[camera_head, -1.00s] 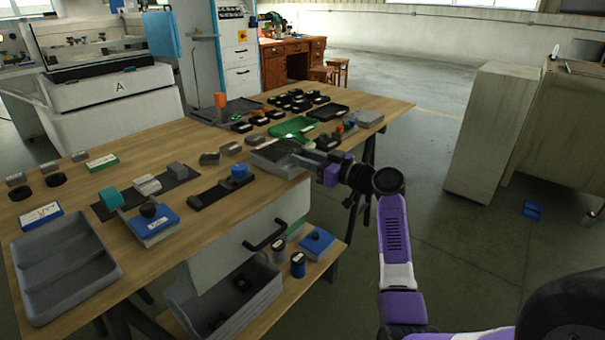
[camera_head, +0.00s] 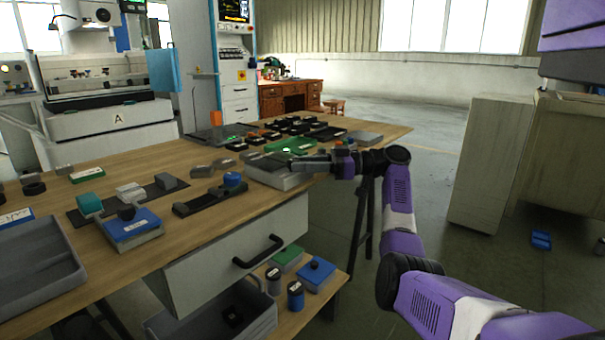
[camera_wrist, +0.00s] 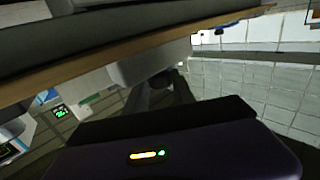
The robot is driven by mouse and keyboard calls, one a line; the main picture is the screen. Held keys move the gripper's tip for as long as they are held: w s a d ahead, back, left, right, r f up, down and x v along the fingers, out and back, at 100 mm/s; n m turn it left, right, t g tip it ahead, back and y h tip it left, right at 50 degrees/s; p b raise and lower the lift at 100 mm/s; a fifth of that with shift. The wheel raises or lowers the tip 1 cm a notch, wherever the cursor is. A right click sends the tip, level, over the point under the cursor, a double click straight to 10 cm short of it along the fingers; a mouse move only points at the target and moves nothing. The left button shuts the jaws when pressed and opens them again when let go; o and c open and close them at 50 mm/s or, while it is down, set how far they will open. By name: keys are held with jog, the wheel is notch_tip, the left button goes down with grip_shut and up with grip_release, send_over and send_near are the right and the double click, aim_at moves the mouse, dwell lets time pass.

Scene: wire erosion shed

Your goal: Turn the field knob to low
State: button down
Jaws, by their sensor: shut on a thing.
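My gripper (camera_head: 300,163) reaches in from the right over a grey box (camera_head: 268,177) at the near edge of the wooden workbench. In the wrist view its two fingers (camera_wrist: 160,94) are close around a small dark round part, which looks like a knob (camera_wrist: 168,77). In the head view the fingers cover that part, so its pointer and any low mark are hidden. I cannot read a label naming the field knob. Other knobs stand clear of my gripper: a black one (camera_head: 126,212) on a blue box and a blue one (camera_head: 232,179) on a black strip.
The bench (camera_head: 190,235) carries several small blocks and a grey tray (camera_head: 38,280). A green tray (camera_head: 297,145) and rows of black parts lie behind the grey box. A drawer with a black handle (camera_head: 258,252) is below. Open floor lies to the right, before a pale cabinet (camera_head: 490,165).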

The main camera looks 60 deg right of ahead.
jog(key=shift+d+y, duration=0.1)
jog(key=shift+y, duration=0.2)
jog(key=c, duration=1.3)
grip_release()
jog(key=shift+p+v, duration=0.8)
jog(key=shift+v, duration=3.15)
